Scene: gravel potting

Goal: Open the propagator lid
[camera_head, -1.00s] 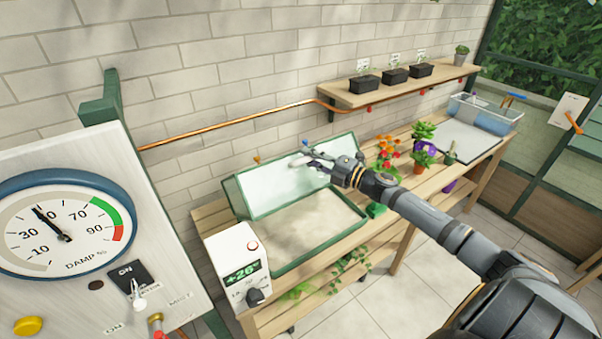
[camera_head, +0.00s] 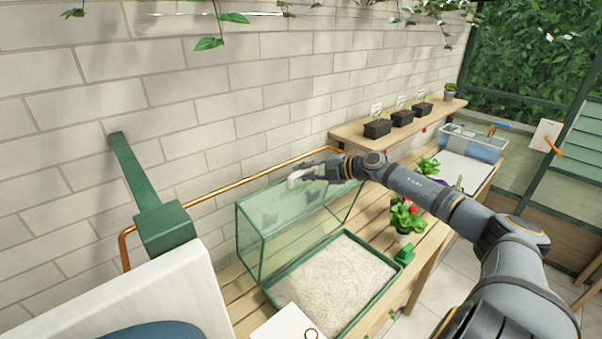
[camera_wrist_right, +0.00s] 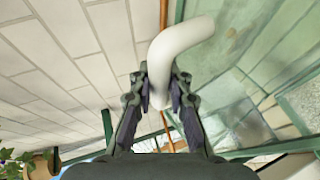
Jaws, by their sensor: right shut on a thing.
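The propagator lid (camera_head: 262,238), clear glass panels in a green frame, stands raised at the back edge of the gravel-filled propagator tray (camera_head: 381,297). Its white curved handle (camera_head: 297,177) is at the top, and it fills the upper middle of the right wrist view (camera_wrist_right: 183,38). My right gripper (camera_head: 305,173) is shut on this handle, with its two fingers (camera_wrist_right: 160,92) on either side of the bar. The tray is uncovered. My left gripper is not in view.
A potted plant with red flowers (camera_head: 407,217) stands on the wooden bench right of the tray. A copper pipe (camera_head: 216,203) runs along the brick wall behind the lid. A shelf (camera_head: 357,142) with small black pots is further right.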

